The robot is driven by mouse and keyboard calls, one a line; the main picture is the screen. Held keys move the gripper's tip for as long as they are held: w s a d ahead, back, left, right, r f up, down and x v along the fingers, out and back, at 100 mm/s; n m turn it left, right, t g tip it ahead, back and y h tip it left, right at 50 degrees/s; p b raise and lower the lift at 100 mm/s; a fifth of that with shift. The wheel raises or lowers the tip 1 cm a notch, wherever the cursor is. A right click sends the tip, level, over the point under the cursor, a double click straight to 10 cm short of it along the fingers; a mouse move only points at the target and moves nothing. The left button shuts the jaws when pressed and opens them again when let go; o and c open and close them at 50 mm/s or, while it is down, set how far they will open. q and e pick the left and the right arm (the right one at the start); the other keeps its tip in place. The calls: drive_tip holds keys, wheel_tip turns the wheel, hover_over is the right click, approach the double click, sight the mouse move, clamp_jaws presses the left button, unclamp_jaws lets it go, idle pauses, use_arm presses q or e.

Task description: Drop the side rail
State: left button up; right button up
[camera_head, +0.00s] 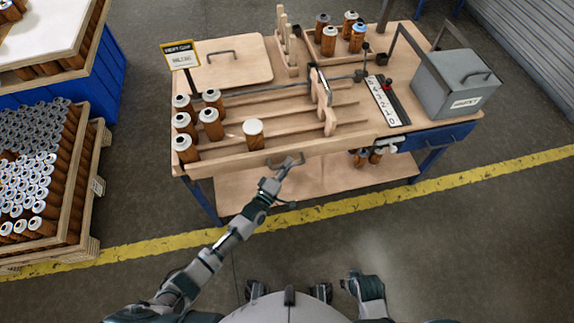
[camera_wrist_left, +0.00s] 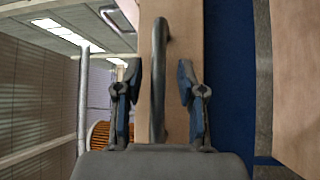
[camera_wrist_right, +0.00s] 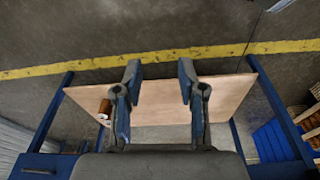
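The side rail (camera_head: 340,147) is a long light wooden board standing along the workbench's front edge. A dark metal handle (camera_head: 273,163) is on its outer face. The rail (camera_wrist_left: 180,25) and the handle (camera_wrist_left: 158,60) also show in the left wrist view. My left gripper (camera_head: 290,163) is at the handle. In the left wrist view its fingers (camera_wrist_left: 159,70) are apart, one each side of the handle bar, with gaps visible. My right gripper (camera_wrist_right: 158,72) is open and empty, with the bench's lower shelf beyond it in the right wrist view.
Several brown filter cartridges (camera_head: 210,123) stand on the bench behind the rail, one (camera_head: 253,134) close to it. A grey lidded box (camera_head: 455,85) stands at the right. A crate of cartridges (camera_head: 98,185) stands on the floor at left. Floor before the bench looks clear.

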drive_tip(key=shift+s, duration=0.2)
use_arm(q)
clamp_jaws()
use_arm(e)
drive_tip(key=shift+w, duration=0.2)
use_arm(q)
drive_tip(key=shift+f, duration=0.1)
use_arm(e)
drive_tip(key=shift+w, duration=0.1)
use_arm(q)
drive_tip(key=shift+f, duration=0.25)
wheel_tip(320, 180, down, 4)
drive_tip(key=b, duration=0.4)
drive_tip(key=shift+f, duration=0.15)
use_arm(e)
drive_tip(key=w+a+r+t+y, duration=0.1)
drive_tip(key=w+a+r+t, duration=0.1)
drive_tip(key=w+r+t, duration=0.2)
wheel_tip(320, 180, up, 3)
drive_tip(key=shift+w+f, duration=0.2)
drive_tip(key=shift+w, duration=0.8)
